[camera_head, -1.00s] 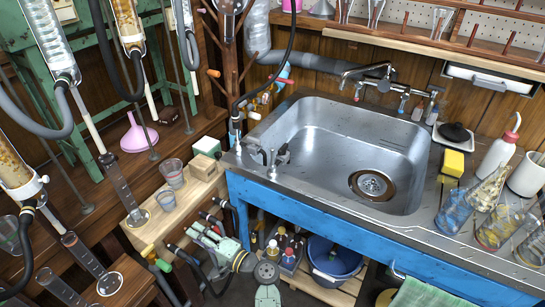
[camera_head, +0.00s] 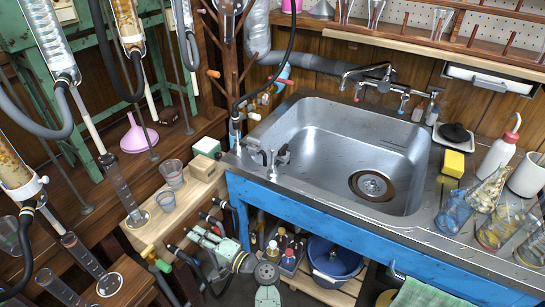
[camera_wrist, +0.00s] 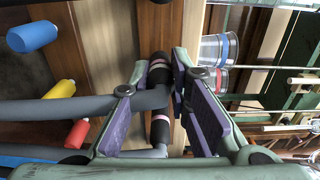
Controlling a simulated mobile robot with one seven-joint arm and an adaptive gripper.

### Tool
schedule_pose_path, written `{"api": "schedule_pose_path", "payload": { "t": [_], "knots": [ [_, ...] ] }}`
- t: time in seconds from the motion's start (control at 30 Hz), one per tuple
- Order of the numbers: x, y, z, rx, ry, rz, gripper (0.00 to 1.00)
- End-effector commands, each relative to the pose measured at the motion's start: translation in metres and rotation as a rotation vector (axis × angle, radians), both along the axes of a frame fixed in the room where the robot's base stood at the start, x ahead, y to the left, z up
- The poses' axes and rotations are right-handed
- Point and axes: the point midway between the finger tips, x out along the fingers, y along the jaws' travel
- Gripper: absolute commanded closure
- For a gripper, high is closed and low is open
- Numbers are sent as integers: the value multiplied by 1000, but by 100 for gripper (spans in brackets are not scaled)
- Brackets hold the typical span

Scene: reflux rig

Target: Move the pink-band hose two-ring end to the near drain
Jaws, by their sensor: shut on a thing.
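My gripper (camera_wrist: 163,78) has green links and purple pads in the wrist view. It is shut on the dark end of the pink-band hose (camera_wrist: 157,72), between the fingertips. A pink band shows at that end, and another lies on a dark cuff (camera_wrist: 160,132) nearer the camera. I cannot tell how many rings the held end has. A grey hose length runs left from between the fingers. In the head view my gripper (camera_head: 198,235) is low, left of the blue sink front. Small fittings (camera_head: 275,158) stand on the sink's left rim; I cannot tell which is the near drain.
The steel sink (camera_head: 330,125) has a round outlet (camera_head: 371,186) in its floor. Two clear cups (camera_head: 172,172) stand on the wooden bench left of the sink. A blue basin (camera_head: 335,258) and several bottles sit below. Hanging hoses and glassware crowd the left side.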

Motion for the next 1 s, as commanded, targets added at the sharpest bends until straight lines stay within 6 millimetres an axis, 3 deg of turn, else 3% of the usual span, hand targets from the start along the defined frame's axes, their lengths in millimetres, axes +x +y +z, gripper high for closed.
{"api": "schedule_pose_path", "payload": {
  "t": [0.37,1.0],
  "knots": [
    [0,-1,1,1,0,0,100],
    [-13,-24,0,1,0,-1,100]
  ]
}}
